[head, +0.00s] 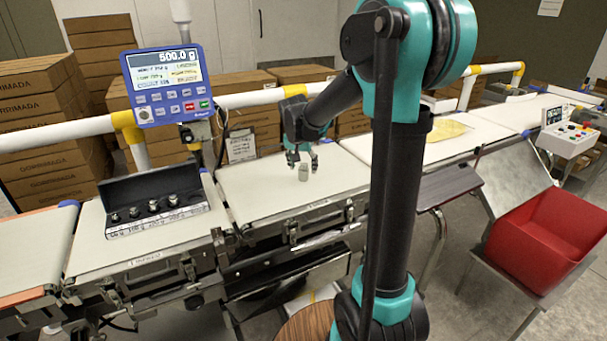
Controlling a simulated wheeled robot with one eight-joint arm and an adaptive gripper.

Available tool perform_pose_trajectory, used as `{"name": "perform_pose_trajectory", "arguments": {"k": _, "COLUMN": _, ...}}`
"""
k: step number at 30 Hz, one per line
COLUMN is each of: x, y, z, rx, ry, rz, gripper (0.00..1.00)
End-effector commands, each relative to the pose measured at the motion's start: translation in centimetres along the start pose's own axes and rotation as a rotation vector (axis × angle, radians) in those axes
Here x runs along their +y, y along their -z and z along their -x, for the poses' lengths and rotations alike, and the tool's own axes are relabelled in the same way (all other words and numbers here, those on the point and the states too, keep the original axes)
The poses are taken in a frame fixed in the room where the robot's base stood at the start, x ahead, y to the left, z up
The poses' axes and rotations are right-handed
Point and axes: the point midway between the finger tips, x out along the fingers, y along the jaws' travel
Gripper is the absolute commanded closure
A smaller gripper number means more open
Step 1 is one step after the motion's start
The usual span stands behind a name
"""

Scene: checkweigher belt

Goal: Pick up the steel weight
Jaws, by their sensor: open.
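A small grey steel weight (304,172) stands upright on the white weighing belt (245,180), near the middle of the view. My gripper (302,164) is open and points down at the weight. Its fingertips appear just above or around the weight's top; I cannot tell the exact depth. The display (165,84) behind the belt reads 500.0 g. More steel weights (154,206) sit in an open black case (155,203) on the belt section to the left.
Yellow and white guard rails (240,98) run behind the belts. Cardboard boxes (45,95) are stacked beyond them. A red bin (545,240) is at the right, below a control box (568,138). A yellowish packet (447,131) lies on the right belt.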

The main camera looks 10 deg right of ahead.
Motion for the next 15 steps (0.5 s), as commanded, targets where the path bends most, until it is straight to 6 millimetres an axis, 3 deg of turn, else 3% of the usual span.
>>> {"name": "perform_pose_trajectory", "arguments": {"k": 7, "x": -0.2, "y": 0.3, "z": -3.2, "rx": 0.000, "ry": 0.000, "rz": -0.001, "gripper": 0.44}}
{"name": "perform_pose_trajectory", "arguments": {"k": 15, "x": -0.2, "y": 0.3, "z": -3.9, "rx": 0.000, "ry": 0.000, "rz": -0.001, "gripper": 0.44}}
